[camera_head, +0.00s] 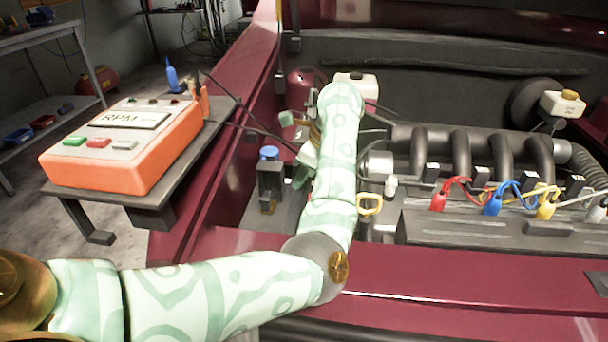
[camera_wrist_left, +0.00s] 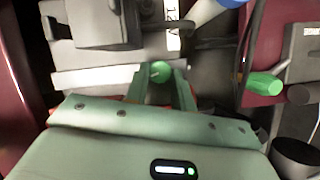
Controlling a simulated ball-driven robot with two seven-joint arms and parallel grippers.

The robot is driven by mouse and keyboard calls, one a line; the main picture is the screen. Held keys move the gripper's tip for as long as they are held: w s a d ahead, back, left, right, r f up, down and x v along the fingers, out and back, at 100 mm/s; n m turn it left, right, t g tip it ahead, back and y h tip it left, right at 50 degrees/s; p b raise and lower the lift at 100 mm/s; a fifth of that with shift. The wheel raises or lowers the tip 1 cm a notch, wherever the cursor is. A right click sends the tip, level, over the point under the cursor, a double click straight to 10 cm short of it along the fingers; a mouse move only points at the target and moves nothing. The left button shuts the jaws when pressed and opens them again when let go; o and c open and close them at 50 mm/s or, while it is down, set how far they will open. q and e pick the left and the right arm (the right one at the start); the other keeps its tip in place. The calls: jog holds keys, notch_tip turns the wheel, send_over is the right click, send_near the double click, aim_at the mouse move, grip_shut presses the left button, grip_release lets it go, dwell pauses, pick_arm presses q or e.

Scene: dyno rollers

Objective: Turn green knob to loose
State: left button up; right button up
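In the left wrist view a round green knob (camera_wrist_left: 160,72) with a small pale pointer mark shows between the fingertips of my left gripper (camera_wrist_left: 161,78). The fingers stand apart, one on each side of it. The knob about fills the gap, but I cannot tell if the fingers press on it. In the head view my left gripper (camera_head: 303,165) points down into the engine bay beside the black block with the blue cap (camera_head: 269,153). My forearm hides part of it, and I cannot make out the knob there. My right gripper is in neither view.
A green cylindrical handle (camera_wrist_left: 265,84) lies right of the fingers in the wrist view. An orange RPM box (camera_head: 120,150) stands on a shelf at left. Engine pipes and coloured plugs (camera_head: 492,205) fill the right side. The red car body edge (camera_head: 420,262) runs in front.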

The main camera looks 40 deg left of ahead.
pick_arm(q)
jog(key=shift+r, duration=0.1)
jog(key=shift+s+r+m+t+p, duration=0.15)
jog(key=shift+m+t+p, duration=0.15)
jog(key=shift+m+p, duration=0.45)
jog(key=shift+d+m, duration=0.1)
jog(key=shift+m, duration=0.55)
jog(key=shift+f+m+t, duration=0.2)
jog(key=shift+m+t, duration=0.1)
jog(key=shift+m, duration=0.1)
jog(key=o, duration=1)
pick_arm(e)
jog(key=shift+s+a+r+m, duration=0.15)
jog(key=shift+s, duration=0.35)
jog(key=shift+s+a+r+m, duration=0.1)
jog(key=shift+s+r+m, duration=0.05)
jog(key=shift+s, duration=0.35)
